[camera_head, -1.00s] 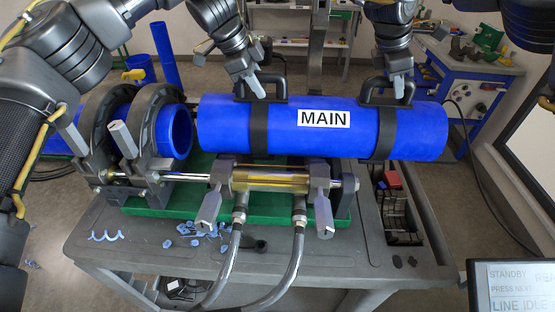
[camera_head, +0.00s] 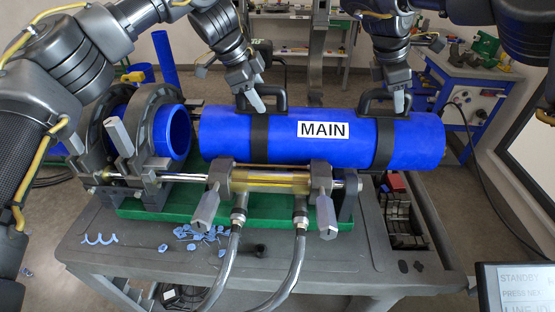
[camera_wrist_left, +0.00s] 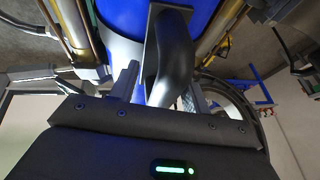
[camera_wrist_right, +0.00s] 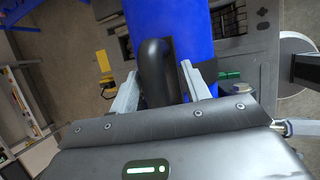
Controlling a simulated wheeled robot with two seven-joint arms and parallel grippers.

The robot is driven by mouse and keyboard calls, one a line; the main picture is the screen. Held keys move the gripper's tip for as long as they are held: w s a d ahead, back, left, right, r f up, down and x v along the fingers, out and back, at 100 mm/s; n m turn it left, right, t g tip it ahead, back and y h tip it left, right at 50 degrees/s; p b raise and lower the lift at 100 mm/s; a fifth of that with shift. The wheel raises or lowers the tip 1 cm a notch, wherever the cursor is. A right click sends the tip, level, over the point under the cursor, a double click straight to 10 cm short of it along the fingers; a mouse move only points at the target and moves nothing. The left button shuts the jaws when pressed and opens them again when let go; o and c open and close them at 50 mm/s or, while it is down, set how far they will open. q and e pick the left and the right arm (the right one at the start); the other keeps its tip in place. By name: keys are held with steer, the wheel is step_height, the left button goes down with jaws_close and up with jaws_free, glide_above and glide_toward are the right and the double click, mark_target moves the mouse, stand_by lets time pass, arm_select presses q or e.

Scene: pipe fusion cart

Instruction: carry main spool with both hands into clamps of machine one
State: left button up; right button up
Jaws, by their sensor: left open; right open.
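The main spool (camera_head: 270,142) is a thick blue pipe with a white MAIN label and two black strap handles. It lies level over the right part of the fusion machine (camera_head: 270,180). Its left end is just right of the blue pipe end (camera_head: 180,132) held in the machine's grey ring clamps (camera_head: 155,110). My left gripper (camera_head: 256,104) is at the left handle (camera_head: 281,94); its open fingers straddle that handle in the left wrist view (camera_wrist_left: 150,85). My right gripper (camera_head: 399,102) is at the right handle (camera_head: 372,98), its open fingers on either side of it in the right wrist view (camera_wrist_right: 160,90).
A grey cart (camera_head: 330,255) carries the machine, with blue shavings (camera_head: 195,234) and two hoses in front. A black tray (camera_head: 403,218) is at its right. A display (camera_head: 515,285) stands at bottom right, and a blue workbench (camera_head: 470,80) stands behind.

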arm_select(q)
steer(key=shift+w, duration=0.1)
steer(key=shift+a+r, duration=0.15)
steer(key=shift+r, duration=0.1)
arm_select(e)
steer(key=shift+w+f, duration=0.1)
steer(key=shift+w, duration=0.05)
arm_select(q)
steer(key=v, duration=1.1)
arm_select(e)
steer(key=v, duration=0.7)
steer(key=shift+r, duration=0.25)
arm_select(q)
steer(key=shift+r, duration=0.2)
arm_select(e)
steer(key=shift+a, duration=0.1)
